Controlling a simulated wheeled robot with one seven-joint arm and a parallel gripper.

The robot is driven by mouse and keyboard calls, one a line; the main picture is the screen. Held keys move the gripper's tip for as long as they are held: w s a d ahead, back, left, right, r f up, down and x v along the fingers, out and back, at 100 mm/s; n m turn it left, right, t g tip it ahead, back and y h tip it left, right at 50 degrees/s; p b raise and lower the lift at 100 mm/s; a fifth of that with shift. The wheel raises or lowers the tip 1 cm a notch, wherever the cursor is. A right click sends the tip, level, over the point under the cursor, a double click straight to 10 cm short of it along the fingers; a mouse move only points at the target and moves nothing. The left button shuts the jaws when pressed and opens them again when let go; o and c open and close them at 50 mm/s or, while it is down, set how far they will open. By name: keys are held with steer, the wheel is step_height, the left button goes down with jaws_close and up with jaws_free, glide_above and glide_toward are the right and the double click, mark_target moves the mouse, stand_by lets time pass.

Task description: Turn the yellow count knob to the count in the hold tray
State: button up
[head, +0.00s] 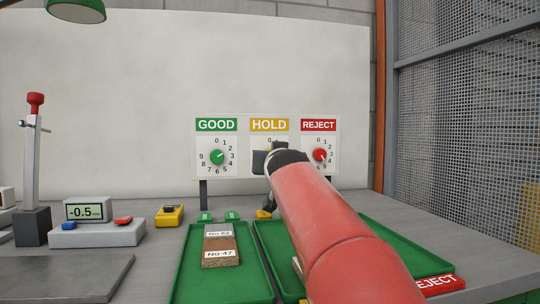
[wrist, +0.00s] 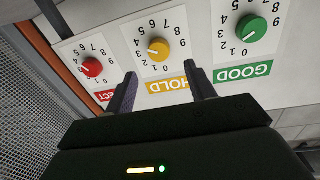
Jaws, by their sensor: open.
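The yellow count knob (wrist: 158,49) is on the HOLD dial of the white panel. In the wrist view, which is upside down, its white mark points to about 2; I cannot read it exactly. My gripper (wrist: 160,76) is open, its fingers apart and empty, just short of the knob on the HOLD label side. In the head view my gripper (head: 272,160) covers most of the HOLD dial below its label (head: 269,125), hiding the knob. The hold tray (head: 264,246) is green and largely hidden by my arm; its contents cannot be counted.
The green GOOD knob (head: 217,156) and red REJECT knob (head: 320,155) flank the HOLD dial. The good tray (head: 185,278) holds labelled boards (head: 221,258). A scale (head: 97,233), a yellow device (head: 169,215) and a red-topped lever post (head: 33,170) stand left. A mesh fence (head: 470,110) stands right.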

steer(key=w+a+p, duration=0.1)
steer(key=w+p, duration=0.2)
steer(key=w, duration=0.4)
steer(key=shift+p, duration=0.35)
steer(key=shift+a, duration=0.1)
steer(key=c, duration=1)
